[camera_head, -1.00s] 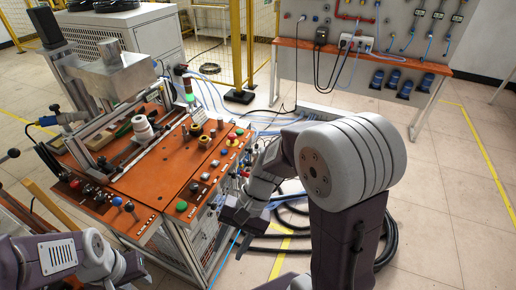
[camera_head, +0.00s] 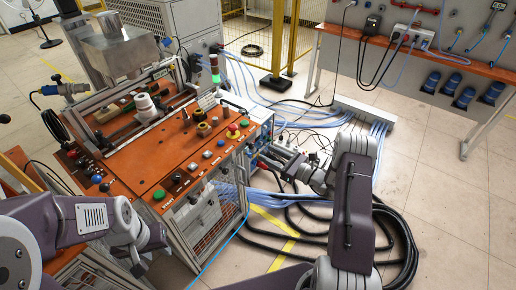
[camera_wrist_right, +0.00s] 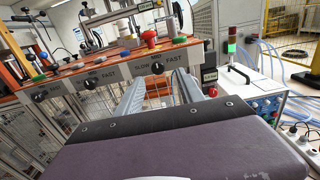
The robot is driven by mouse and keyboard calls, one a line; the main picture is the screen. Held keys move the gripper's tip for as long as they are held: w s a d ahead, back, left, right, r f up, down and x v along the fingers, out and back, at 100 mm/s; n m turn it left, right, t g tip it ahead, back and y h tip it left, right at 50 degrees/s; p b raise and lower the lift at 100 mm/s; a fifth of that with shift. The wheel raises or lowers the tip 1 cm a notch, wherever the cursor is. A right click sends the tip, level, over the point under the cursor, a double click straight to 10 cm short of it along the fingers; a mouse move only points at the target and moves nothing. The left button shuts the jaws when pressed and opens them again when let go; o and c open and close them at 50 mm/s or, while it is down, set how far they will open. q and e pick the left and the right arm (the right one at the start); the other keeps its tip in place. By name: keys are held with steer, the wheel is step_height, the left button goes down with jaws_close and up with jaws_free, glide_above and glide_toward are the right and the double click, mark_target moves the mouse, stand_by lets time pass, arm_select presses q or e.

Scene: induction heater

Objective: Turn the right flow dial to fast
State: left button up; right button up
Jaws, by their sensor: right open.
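Another black dial (camera_wrist_right: 41,96) sits farther left. My right gripper (camera_wrist_right: 160,85) is open and empty, with its two grey fingers reaching toward the panel. In the head view my right gripper (camera_head: 266,156) is beside the console's right front side. My left gripper (camera_head: 146,258) is low at the left; its jaws are unclear.
A red mushroom button (camera_head: 233,128) and coloured buttons line the console top. A red-green signal light (camera_head: 214,68) stands behind. Black hoses (camera_head: 310,235) and blue tubing lie on the floor to the right. A wooden-edged bench (camera_head: 410,52) stands at the back right.

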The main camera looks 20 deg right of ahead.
mark_target(253, 147)
steer(key=x, duration=0.5)
steer(key=shift+s+a+r, duration=0.1)
steer(key=shift+s+a, duration=0.05)
steer(key=shift+a, duration=0.1)
steer(key=shift+w+a, duration=0.2)
steer(key=shift+w, duration=0.15)
jaws_close()
